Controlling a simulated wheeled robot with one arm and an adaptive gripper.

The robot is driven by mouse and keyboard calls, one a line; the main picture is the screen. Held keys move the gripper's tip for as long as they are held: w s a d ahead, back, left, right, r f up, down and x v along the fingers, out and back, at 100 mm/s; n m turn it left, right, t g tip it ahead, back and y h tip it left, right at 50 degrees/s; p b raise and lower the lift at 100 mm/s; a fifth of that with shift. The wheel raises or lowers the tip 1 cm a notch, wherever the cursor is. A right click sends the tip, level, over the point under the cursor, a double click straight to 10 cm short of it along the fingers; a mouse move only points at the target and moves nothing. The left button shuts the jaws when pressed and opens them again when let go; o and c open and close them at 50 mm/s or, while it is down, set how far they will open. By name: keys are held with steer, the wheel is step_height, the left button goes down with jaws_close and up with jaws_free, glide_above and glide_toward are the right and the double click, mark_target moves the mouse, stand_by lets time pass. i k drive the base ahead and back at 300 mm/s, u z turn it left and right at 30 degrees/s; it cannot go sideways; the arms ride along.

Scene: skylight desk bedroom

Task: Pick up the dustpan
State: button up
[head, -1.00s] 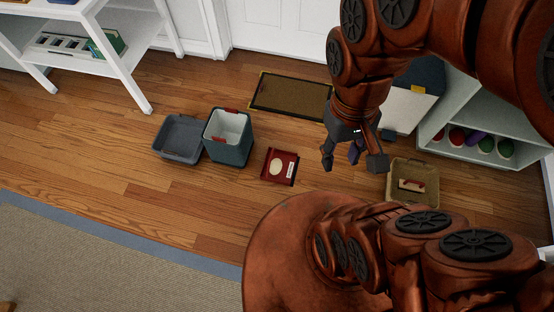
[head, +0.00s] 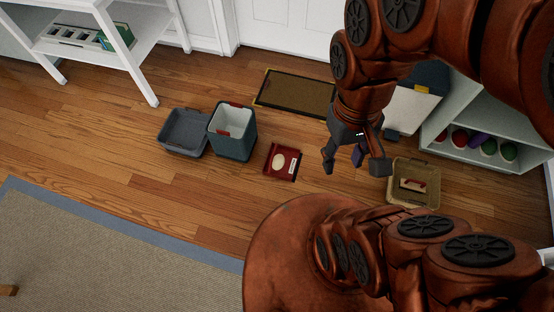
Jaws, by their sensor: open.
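I cannot tell for certain which thing is the dustpan. A small pale flat piece with a reddish handle (head: 412,185) lies in a shallow tan bin (head: 399,199) on the floor at the right; it could be the dustpan. A flat red tray-like thing (head: 292,153) with a cream oval and a white label lies on the floor left of my gripper. My gripper (head: 352,167) is open and points down, above the floor between the red thing and the tan bin. I see nothing held; a dark bluish part shows between the fingers.
A grey-blue open tub (head: 184,133) and a taller teal bin (head: 250,143) stand left of the red thing. A brown doormat (head: 294,92) lies by the door. A white shelf (head: 497,125) with coloured round things stands right. A rug (head: 100,250) covers the lower left.

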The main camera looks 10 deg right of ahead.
mark_target(282, 162)
steer(key=z, duration=0.05)
steer(key=k, duration=1.2)
steer(key=u, duration=0.65)
steer(key=i, duration=0.65)
steer(key=u, duration=0.8)
steer(key=i, duration=0.8)
steer(key=z, duration=0.85)
steer(key=i, duration=0.75)
steer(key=z, duration=0.8)
